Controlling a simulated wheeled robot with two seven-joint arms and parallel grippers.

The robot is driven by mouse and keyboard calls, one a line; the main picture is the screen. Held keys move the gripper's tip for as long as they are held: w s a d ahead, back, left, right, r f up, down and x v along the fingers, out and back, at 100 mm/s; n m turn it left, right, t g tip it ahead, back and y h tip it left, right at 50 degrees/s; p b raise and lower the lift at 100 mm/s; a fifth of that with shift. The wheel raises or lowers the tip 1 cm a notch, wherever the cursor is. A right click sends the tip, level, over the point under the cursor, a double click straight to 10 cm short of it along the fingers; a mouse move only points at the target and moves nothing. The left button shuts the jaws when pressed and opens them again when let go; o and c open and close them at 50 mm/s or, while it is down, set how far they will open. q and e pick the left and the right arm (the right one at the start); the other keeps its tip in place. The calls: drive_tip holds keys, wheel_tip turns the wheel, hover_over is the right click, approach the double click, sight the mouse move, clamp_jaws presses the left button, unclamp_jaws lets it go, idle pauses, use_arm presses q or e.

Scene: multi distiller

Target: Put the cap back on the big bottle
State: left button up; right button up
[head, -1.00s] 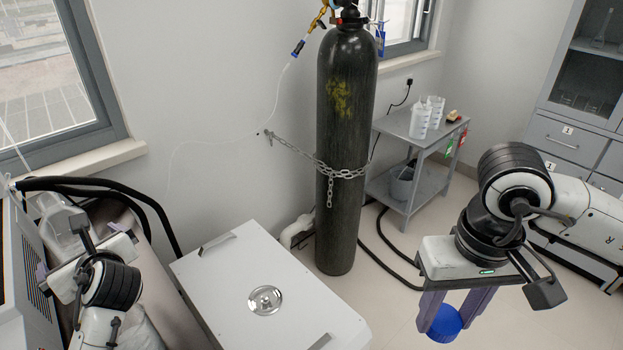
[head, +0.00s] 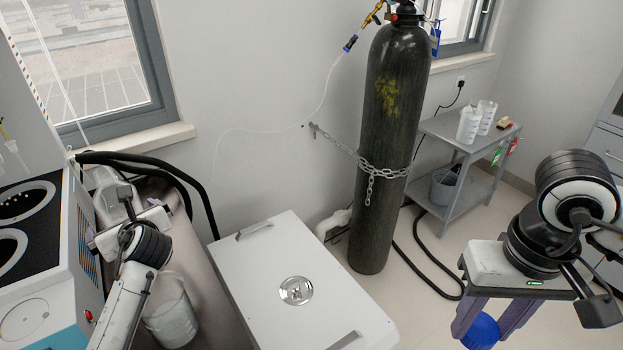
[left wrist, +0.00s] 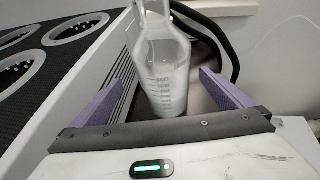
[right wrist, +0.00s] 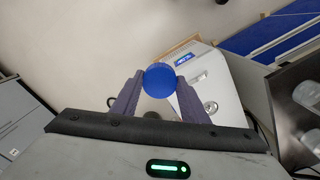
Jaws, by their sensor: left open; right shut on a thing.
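The blue cap (head: 482,332) is held between the purple fingers of my right gripper (head: 490,318), over the floor at the lower right of the head view. The right wrist view shows the cap (right wrist: 159,80) pinched between the fingertips. The big bottle (left wrist: 165,75) is clear with graduation marks and stands between the spread fingers of my left gripper (left wrist: 215,88). Gaps show on both sides of the bottle; its top is cut off there. In the head view the bottle (head: 110,198) is partly hidden behind my left gripper (head: 122,222).
A white instrument (head: 40,300) with round black openings stands left of the bottle. A clear beaker (head: 171,318) is nearer. A white lidded box (head: 300,255), a chained black gas cylinder (head: 385,150) and a grey cart (head: 455,135) are to the right. Black hoses (head: 185,170) run behind the bottle.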

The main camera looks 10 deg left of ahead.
use_arm(q)
drive_tip(key=shift+a, duration=0.1)
drive_tip(key=shift+d+f+x, duration=0.1)
drive_tip(key=shift+f+x, duration=0.05)
drive_tip(key=shift+x, duration=0.75)
drive_tip(key=shift+d+f+x, duration=0.15)
drive_tip(key=shift+x, duration=0.7)
drive_tip(key=shift+d+f+x, duration=0.1)
drive_tip(key=shift+x, duration=0.8)
drive_tip(key=shift+w, duration=0.2)
drive_tip(key=c, duration=1.7)
drive_tip(key=shift+r, duration=0.25)
drive_tip(key=c, duration=0.3)
drive_tip(key=shift+w, duration=0.1)
drive_tip(key=shift+c, duration=0.7)
